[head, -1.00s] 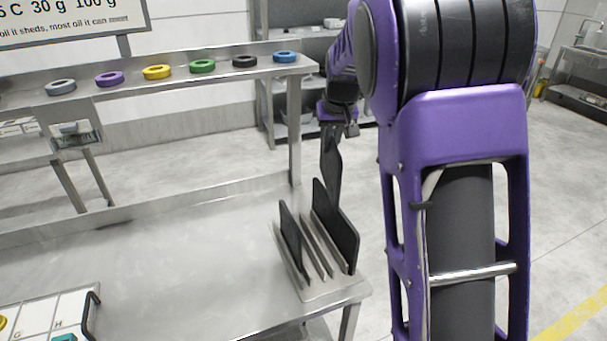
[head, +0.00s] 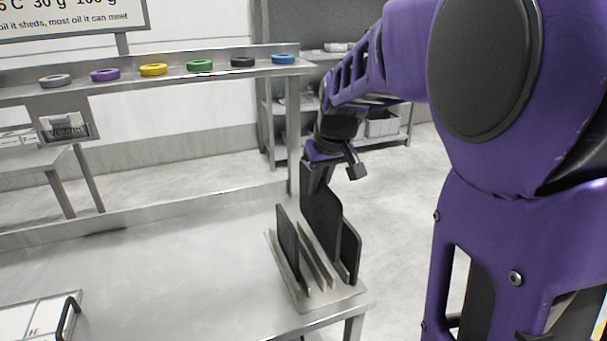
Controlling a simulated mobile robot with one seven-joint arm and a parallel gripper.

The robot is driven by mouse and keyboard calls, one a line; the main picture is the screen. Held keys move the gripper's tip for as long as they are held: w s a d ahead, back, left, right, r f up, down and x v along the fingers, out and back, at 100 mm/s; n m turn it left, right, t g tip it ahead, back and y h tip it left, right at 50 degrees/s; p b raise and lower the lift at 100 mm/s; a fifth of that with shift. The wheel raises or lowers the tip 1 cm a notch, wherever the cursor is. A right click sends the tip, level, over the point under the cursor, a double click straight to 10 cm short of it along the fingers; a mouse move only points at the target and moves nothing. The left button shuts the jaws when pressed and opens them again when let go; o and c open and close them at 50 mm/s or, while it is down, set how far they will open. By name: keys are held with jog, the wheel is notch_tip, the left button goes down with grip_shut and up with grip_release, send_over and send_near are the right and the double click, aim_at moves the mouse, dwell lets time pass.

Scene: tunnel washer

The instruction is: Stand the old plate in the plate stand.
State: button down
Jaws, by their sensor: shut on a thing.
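My gripper (head: 316,172) is above the back of the plate stand (head: 318,297), at the right end of the steel table. It is shut on the upper end of a dark flat plate, the old plate (head: 321,212), which hangs roughly upright. Another dark panel (head: 287,243) stands at the left of the stand, with low thin ribs between.
The steel table (head: 180,270) is clear left of the stand. A white case (head: 35,320) with a dark handle lies at front left. A raised shelf (head: 225,72) behind carries several coloured rings. A table post (head: 293,135) stands close left of my gripper.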

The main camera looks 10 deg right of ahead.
aim_at(317, 235)
jog(key=shift+f+b, duration=0.3)
jog(key=shift+f, duration=0.65)
jog(key=shift+f+b, duration=0.6)
jog(key=shift+f, duration=3.95)
jog(key=c, duration=0.8)
grip_release()
jog(key=shift+c, duration=0.2)
jog(key=shift+s, duration=0.1)
